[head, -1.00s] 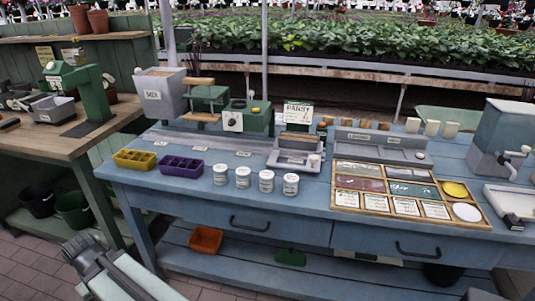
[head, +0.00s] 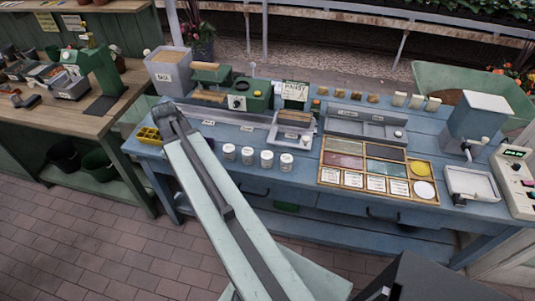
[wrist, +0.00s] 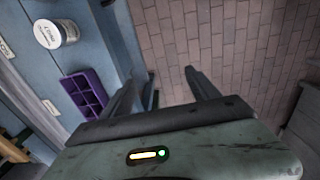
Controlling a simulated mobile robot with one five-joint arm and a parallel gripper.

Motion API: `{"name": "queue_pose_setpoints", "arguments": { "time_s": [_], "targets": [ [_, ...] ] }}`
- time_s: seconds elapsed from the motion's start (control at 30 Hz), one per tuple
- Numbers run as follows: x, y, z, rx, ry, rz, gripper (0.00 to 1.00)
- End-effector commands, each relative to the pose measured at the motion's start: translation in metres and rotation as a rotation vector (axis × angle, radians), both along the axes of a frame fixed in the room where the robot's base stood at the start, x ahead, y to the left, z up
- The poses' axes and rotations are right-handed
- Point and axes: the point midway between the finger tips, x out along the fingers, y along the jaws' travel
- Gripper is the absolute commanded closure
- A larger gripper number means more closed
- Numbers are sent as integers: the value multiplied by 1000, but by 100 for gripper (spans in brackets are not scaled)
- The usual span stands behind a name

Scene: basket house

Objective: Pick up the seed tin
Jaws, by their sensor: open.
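Several small white lidded tins (head: 247,155) stand upright in a row near the front edge of the blue table in the head view. I cannot read their labels there, so I cannot tell which is the seed tin. One white tin (wrist: 55,33) with a dark-lettered label shows at the upper left of the wrist view. My gripper (wrist: 165,88) is open and empty, with brick floor between its fingers. The tin is to the left of the fingers and apart from them. I cannot make out the fingertips in the head view.
A purple tray (wrist: 83,92) lies near the left finger in the wrist view; a yellow tray (head: 148,135) is left of my arm in the head view. A wooden sectioned box (head: 330,178) stands right of the tins. The brick floor (head: 110,235) in front is clear.

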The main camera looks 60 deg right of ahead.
Motion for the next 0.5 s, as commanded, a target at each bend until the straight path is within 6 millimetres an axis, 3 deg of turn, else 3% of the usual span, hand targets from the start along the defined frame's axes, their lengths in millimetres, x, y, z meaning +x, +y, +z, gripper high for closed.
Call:
{"name": "queue_pose_setpoints", "arguments": {
  "time_s": [0.03, 0.23, 0.33, 0.4, 0.5],
  "targets": [
    [-16, -37, -1, -1, 5, 24, 30],
    [-111, -172, -1, 2, 28, 217, 30],
    [-158, -216, -1, 6, 34, 300, 30],
    [-181, -233, -1, 9, 37, 341, 30],
    [-199, -246, -1, 11, 38, 374, 30]
  ]
}}
